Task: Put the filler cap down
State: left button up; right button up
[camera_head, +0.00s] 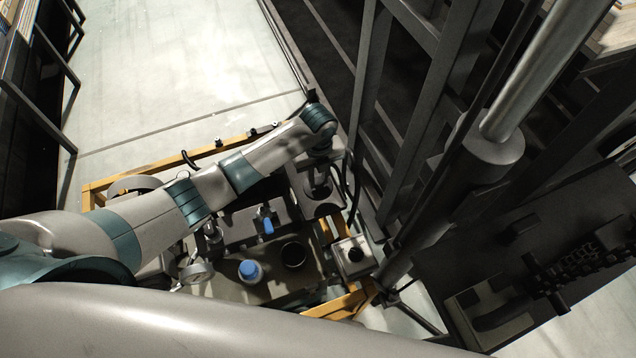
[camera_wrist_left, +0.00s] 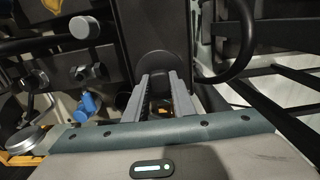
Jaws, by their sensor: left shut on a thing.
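My left gripper (camera_head: 318,182) points down over a dark grey box-shaped part at the right of the unit in the head view. In the left wrist view its two grey fingers (camera_wrist_left: 165,82) are close together and shut on a dark round piece, which I take to be the filler cap (camera_wrist_left: 155,64). The cap lies against a dark flat surface in that view; I cannot tell whether it touches it. In the head view the cap is too dark to make out. A dark round opening (camera_head: 294,254) shows on the unit below the arm. My right gripper is not in view.
A blue knob (camera_head: 250,271), a blue-handled valve (camera_head: 268,226) and a round gauge (camera_head: 196,272) crowd the unit beside the gripper. A grey switch box (camera_head: 352,257) stands to the right. Yellow frame rails (camera_head: 160,160) edge the unit. A black hose (camera_wrist_left: 240,45) curves close by.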

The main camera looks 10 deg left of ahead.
aim_at(318, 180)
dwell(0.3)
pick_arm(q)
jog(key=shift+f+p, duration=0.4)
jog(key=shift+f, duration=1.55)
jog(key=shift+f, duration=0.2)
jog(key=o, duration=1.1)
jog(key=shift+c, duration=0.2)
jog(key=shift+r, duration=0.1)
notch_tip(318, 180, up, 12)
jog(key=shift+r+b, duration=0.1)
jog(key=shift+b, duration=0.4)
